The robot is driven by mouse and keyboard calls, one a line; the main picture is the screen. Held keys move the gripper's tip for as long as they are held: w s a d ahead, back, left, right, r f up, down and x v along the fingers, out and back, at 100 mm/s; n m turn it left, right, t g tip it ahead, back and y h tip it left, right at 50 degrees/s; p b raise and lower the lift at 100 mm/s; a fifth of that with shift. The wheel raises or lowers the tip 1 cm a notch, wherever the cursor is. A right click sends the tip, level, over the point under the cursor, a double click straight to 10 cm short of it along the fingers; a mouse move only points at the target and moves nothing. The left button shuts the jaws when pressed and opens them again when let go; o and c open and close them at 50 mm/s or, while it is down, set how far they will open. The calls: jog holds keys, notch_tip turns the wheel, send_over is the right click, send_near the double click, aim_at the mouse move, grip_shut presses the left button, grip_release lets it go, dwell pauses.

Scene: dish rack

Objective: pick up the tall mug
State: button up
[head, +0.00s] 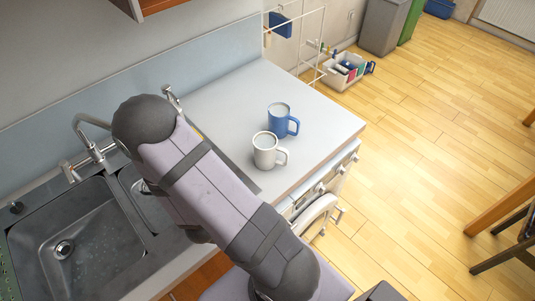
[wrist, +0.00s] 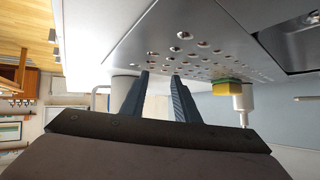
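A white mug (head: 264,155) and a blue mug (head: 278,124) stand upright on the pale counter in the head view, close together, handles to the right. I cannot tell for sure which one is the tall mug. My gripper is hidden behind my own arm in the head view. In the wrist view my gripper (wrist: 158,82) shows two dark fingers spread apart, with no mug clearly held between them. A pale mug with a handle (wrist: 101,92) shows just left of the left finger, partly covered by it.
A steel sink (head: 85,235) with a tap (head: 93,148) lies to the left. In the wrist view, a perforated steel surface (wrist: 195,48) spreads above the fingers, with a yellow-green sponge (wrist: 228,88) and a white bottle (wrist: 243,104) to the right. The counter's back corner (head: 255,85) is bare.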

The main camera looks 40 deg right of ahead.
aim_at(286, 162)
jog(key=s+d+h, duration=0.1)
jog(key=s, duration=0.1)
jog(key=s+d+h+b, duration=0.1)
jog(key=s+d+h, duration=0.1)
jog(key=s+d+m+h, duration=0.1)
jog(key=s+d, duration=0.1)
jog(key=shift+s+f+h, duration=0.1)
jog(key=shift+s+h, duration=0.05)
jog(key=shift+h, duration=0.15)
jog(key=s, duration=0.1)
jog(key=s+d+h+b, duration=0.1)
jog(key=s+r+h, duration=0.1)
jog(key=s, duration=0.1)
jog(key=shift+d, duration=0.4)
jog(key=shift+s+d+r+t+h+b, duration=0.1)
jog(key=shift+s+r+t+h+b, duration=0.2)
jog(key=shift+s+t+h+b, duration=0.15)
jog(key=shift+p+x, duration=0.3)
jog(key=shift+x, duration=3.1)
jog(key=shift+f+p+x, duration=0.2)
jog(key=shift+p+x, duration=0.15)
jog(key=shift+x, duration=2.25)
